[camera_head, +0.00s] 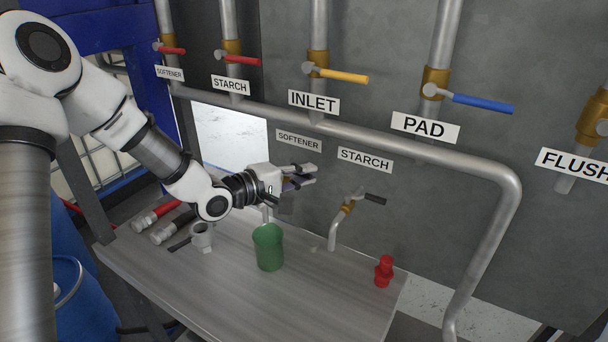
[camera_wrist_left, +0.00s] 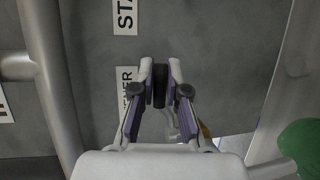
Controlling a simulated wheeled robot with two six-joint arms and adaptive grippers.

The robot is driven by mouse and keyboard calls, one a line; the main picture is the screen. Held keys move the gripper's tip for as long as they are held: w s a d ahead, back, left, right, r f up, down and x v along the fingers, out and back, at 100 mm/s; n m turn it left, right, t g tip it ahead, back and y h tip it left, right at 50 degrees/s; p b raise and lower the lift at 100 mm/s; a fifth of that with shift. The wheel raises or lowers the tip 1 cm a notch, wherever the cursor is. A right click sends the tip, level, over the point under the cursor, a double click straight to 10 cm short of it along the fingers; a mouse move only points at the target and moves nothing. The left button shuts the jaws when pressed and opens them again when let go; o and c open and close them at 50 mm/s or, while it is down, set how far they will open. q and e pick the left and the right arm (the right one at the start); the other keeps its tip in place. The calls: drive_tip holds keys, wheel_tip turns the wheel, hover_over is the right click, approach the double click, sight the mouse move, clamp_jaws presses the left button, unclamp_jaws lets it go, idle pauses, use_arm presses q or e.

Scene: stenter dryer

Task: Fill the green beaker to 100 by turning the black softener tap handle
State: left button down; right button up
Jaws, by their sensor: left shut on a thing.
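The green beaker (camera_head: 268,248) stands upright on the grey table below my left gripper (camera_head: 303,178). It also shows at the right edge of the left wrist view (camera_wrist_left: 302,146). In that view my left gripper (camera_wrist_left: 160,82) is shut on the black softener tap handle (camera_wrist_left: 160,88), which sits between its fingertips. In the head view the gripper hides most of this tap, under the lower SOFTENER label (camera_head: 299,141). A bit of the spout (camera_head: 265,212) shows just above the beaker. The liquid level cannot be read. My right gripper is not in view.
The starch tap (camera_head: 350,206) with its dark handle is to the right. A red object (camera_head: 384,271) stands at the table's (camera_head: 300,310) right end. Pipes with coloured valve handles run above.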

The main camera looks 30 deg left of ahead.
use_arm(q)
drive_tip(key=m+g+h+p, duration=0.1)
drive_tip(key=p, duration=0.2)
drive_tip(key=s+m+g+h+p, duration=0.1)
drive_tip(key=m+h+p, duration=0.1)
drive_tip(key=p, duration=0.1)
drive_tip(key=s+m+g+h+p, duration=0.1)
drive_tip(key=p, duration=0.2)
drive_tip(key=shift+a+r+g+h+p, duration=0.25)
drive_tip(key=shift+g+h+p, duration=0.05)
drive_tip(key=shift+g+h, duration=0.1)
drive_tip(key=shift+s+f+m+g+h, duration=0.3)
drive_tip(key=shift+s+f+m+g, duration=0.1)
drive_tip(key=shift+f+m, duration=0.1)
drive_tip(key=c, duration=1.2)
unclamp_jaws()
drive_tip(key=shift+o, duration=0.2)
drive_tip(key=shift+r, duration=0.2)
